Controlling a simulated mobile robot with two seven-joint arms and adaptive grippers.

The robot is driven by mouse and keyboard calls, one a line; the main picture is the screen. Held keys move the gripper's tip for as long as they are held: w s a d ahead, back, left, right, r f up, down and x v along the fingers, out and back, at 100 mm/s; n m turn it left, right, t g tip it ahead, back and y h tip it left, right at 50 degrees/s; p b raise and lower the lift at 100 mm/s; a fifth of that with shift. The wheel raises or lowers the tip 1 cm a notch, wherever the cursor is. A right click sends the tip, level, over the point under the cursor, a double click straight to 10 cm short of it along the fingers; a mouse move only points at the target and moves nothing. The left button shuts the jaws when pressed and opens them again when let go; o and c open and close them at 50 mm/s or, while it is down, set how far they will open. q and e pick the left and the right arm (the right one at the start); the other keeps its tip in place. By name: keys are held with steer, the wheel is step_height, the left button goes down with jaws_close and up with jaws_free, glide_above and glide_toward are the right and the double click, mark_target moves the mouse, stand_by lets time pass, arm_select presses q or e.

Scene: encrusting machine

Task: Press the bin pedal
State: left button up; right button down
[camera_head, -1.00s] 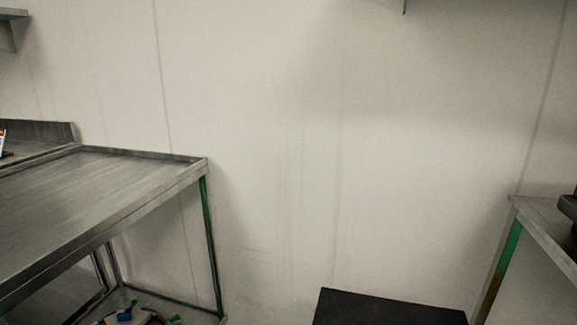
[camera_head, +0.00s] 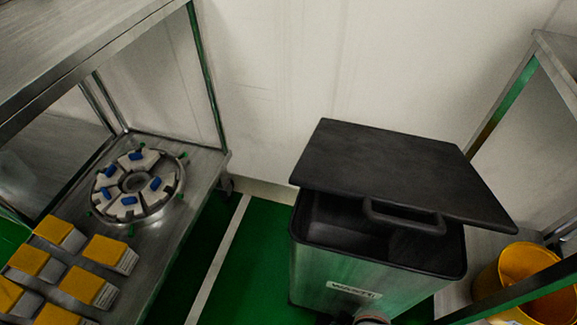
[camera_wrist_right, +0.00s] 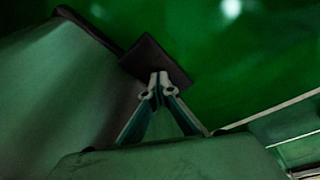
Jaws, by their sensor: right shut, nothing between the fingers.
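The bin (camera_head: 345,280) is a metal box with a black rim and a "WASTE" label, standing on the green floor in the head view. Its black lid (camera_head: 400,170) is tilted up, and the dark inside shows below the lid's handle. In the right wrist view the bin's side (camera_wrist_right: 60,95) fills the left. A dark square pedal (camera_wrist_right: 153,57) sticks out from its base. My right gripper (camera_wrist_right: 159,79) is shut and empty, its fingertips overlapping the pedal's near edge, seemingly in contact. The head view does not show the pedal or my left gripper.
A metal table with a lower shelf (camera_head: 150,255) stands left, holding a round fixture (camera_head: 137,186) and several yellow-and-white boxes (camera_head: 104,254). A yellow bucket (camera_head: 527,275) stands close right of the bin, by another metal table. Green floor is clear between left table and bin.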

steer(key=shift+s+f, duration=0.1)
steer(key=shift+f, duration=1.9)
